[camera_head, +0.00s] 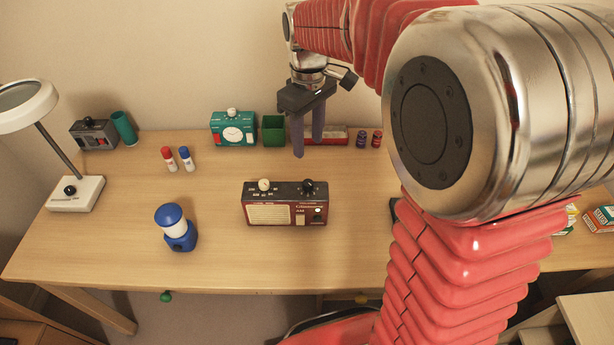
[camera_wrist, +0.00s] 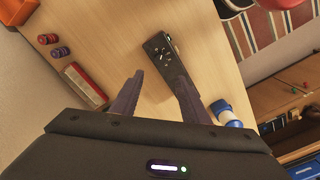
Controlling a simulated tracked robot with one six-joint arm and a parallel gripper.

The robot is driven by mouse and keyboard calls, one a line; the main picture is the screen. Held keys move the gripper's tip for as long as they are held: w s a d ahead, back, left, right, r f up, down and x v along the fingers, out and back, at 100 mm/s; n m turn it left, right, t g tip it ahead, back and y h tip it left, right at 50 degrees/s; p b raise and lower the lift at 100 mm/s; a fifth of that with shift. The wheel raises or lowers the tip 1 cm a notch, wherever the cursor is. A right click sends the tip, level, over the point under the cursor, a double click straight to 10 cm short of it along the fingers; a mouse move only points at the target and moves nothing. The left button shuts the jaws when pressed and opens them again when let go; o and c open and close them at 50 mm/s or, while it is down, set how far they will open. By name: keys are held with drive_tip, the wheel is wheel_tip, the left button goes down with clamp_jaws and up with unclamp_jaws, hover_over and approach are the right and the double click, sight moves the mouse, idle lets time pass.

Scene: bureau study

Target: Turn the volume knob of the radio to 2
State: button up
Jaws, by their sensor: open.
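The radio (camera_head: 285,214) stands upright on the desk, dark red with a cream speaker grille. Its black top carries a cream knob (camera_head: 263,184) at left and a black knob (camera_head: 308,187) at right. Their settings are too small to read, and I cannot tell from the lettering which is volume. My gripper (camera_head: 308,148) points down, open and empty, above and behind the radio, apart from it. In the wrist view, the radio's dark top (camera_wrist: 165,46) shows beyond the fingers (camera_wrist: 159,80); the right finger hides part of it.
A blue lantern (camera_head: 176,232) stands left of the radio. Behind are red and blue markers (camera_head: 176,159), a teal clock (camera_head: 233,128), a green cup (camera_head: 273,130), a red box (camera_head: 336,134) and small cylinders (camera_head: 369,139). A lamp (camera_head: 75,193) is at left. Desk around the radio is clear.

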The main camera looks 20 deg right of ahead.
sight(308, 182)
idle(0.4)
wheel_tip(308, 182, down, 14)
drive_tip(key=shift+r, duration=0.1)
idle(0.6)
drive_tip(key=shift+c, duration=0.6)
clamp_jaws()
